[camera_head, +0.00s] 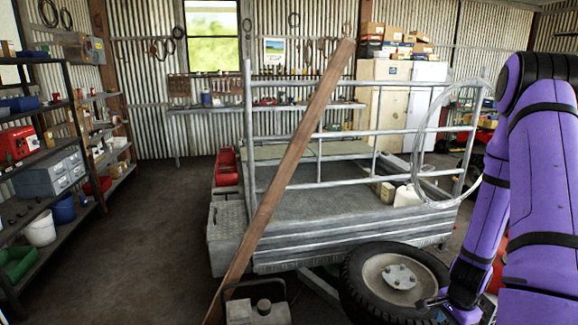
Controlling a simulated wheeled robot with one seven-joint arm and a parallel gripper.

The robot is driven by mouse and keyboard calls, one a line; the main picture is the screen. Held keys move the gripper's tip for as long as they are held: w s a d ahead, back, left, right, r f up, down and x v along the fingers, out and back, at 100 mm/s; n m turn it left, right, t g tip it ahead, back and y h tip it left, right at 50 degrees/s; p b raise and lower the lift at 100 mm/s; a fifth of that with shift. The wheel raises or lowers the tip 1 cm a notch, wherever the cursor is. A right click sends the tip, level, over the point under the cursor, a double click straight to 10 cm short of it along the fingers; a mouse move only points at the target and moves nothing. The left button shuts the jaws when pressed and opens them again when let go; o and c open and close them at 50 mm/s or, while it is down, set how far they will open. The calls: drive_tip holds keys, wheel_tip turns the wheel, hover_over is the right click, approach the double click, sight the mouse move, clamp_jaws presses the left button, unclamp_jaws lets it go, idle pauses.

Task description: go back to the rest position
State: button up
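My purple arm hangs down the right side of the picture, folded, with dark bands at its joints. Its lower end reaches the bottom right, in front of the spare wheel. A small dark part there looks like my gripper (433,302). It overlaps the wheel's right side in the picture; whether it touches the wheel cannot be told. Its fingers are too small and dark to show whether they are open, and I see nothing clearly held.
A grey metal trailer (330,263) fills the middle, with the wheel (362,277) at its near corner. A wooden plank (290,165) leans across it. Shelves (75,130) line the left. A workbench (190,110) stands behind. Bare floor (150,230) lies between shelves and trailer.

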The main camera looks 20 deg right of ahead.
drive_tip(key=shift+r, duration=0.35)
drive_tip(key=w+a+r+n+t, duration=0.1)
drive_tip(key=w+a+r+n, duration=0.2)
drive_tip(key=r, duration=0.5)
drive_tip(key=w+a+r+n+t, duration=0.1)
drive_tip(key=w+a+r+n, duration=0.15)
drive_tip(key=a+r, duration=0.4)
drive_tip(key=w+a+r+n+t, duration=0.1)
drive_tip(key=w+a+r+n, duration=0.15)
drive_tip(key=r, duration=0.75)
drive_tip(key=s+a+r+n+t, duration=0.1)
drive_tip(key=s+a+r+n, duration=0.4)
drive_tip(key=s+r, duration=0.3)
drive_tip(key=s+a+r+n+t, duration=0.1)
drive_tip(key=s+a+r+n, duration=0.4)
drive_tip(key=r, duration=0.5)
drive_tip(key=shift+s+a+r+n, duration=0.15)
drive_tip(key=shift+s+a+n, duration=0.15)
drive_tip(key=shift+s+a, duration=0.9)
